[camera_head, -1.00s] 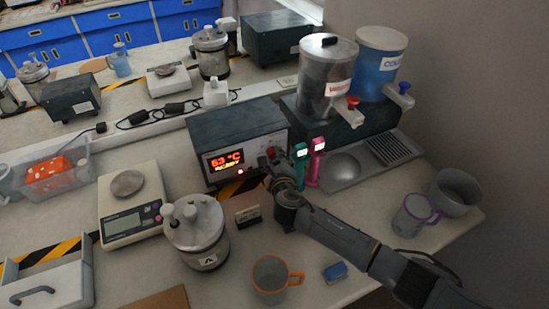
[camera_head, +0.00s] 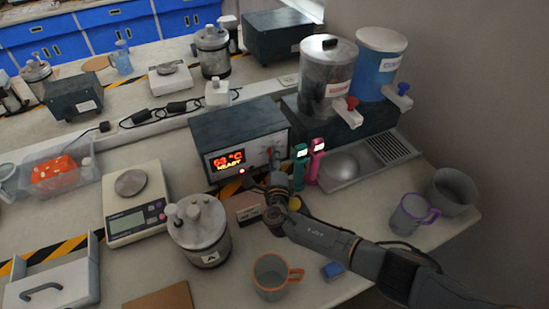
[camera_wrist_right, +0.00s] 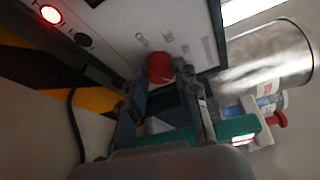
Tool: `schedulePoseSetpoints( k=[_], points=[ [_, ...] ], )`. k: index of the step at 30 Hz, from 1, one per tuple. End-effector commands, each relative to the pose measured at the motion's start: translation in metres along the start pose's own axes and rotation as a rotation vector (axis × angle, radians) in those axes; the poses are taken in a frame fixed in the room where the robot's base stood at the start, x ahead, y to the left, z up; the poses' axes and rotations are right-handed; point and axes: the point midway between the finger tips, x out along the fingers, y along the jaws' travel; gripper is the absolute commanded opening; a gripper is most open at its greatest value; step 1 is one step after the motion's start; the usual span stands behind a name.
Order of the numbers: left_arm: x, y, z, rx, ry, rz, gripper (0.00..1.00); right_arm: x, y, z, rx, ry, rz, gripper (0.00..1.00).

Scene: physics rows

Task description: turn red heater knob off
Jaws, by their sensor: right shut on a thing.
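The heater (camera_head: 238,135) is a dark box with a light front panel and a lit orange display. Its red knob (camera_wrist_right: 160,68) shows in the right wrist view, between the fingertips of my right gripper (camera_wrist_right: 160,80). The gripper is shut on the knob. In the head view my right gripper (camera_head: 274,172) is at the right part of the heater's front, where the fingers mostly hide the knob. A round red light (camera_wrist_right: 51,14) glows on the panel. The knob's exact angle is hard to tell. My left gripper is not in view.
Pink (camera_head: 315,160) and teal (camera_head: 300,166) handheld devices stand close right of my gripper. A lidded canister (camera_head: 198,230), an orange-handled mug (camera_head: 271,278) and a scale (camera_head: 134,205) are in front and left. Two dispensers (camera_head: 326,82) stand behind on the right.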

Motion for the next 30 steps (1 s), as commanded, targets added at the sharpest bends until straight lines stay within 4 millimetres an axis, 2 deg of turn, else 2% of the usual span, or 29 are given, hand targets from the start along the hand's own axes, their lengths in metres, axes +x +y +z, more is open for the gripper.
schedulePoseSetpoints(
  k=[17,18,21,30],
  points=[
    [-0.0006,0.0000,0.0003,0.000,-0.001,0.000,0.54,0.0002,0.0008,-0.0007,-0.041,0.002,-0.016,0.00],
    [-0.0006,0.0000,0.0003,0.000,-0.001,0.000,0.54,0.0002,0.0008,-0.0007,-0.041,0.002,-0.015,0.33],
    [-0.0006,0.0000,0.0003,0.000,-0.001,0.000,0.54,0.0002,0.0008,-0.0006,-0.041,0.002,-0.016,0.53],
    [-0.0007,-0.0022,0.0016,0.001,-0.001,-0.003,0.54,0.0001,0.0001,-0.0003,-0.040,0.001,-0.016,0.54]
  ],
)
